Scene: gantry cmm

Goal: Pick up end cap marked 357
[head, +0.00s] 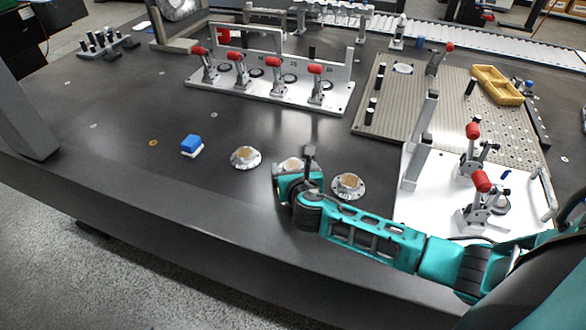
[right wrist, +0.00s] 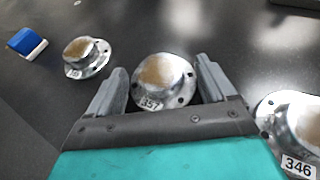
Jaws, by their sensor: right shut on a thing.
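The end cap marked 357 (right wrist: 163,80) is a round silver flanged part with a domed tan top and a white number label. In the head view it is the middle one of three caps (head: 290,163), partly hidden by my gripper. My right gripper (right wrist: 160,92) is shut on it, one grey finger on each side. In the head view that gripper (head: 293,171) is low over the dark table. I cannot tell whether the cap touches the table. My left gripper is not in view.
The cap marked 346 (right wrist: 297,128) lies close on the right. Another cap (head: 245,157) and a blue-and-white block (head: 192,145) lie left. A red-handled clamp fixture (head: 270,85) stands behind; a white clamp plate (head: 425,205) is right. The table's left-middle is mostly clear.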

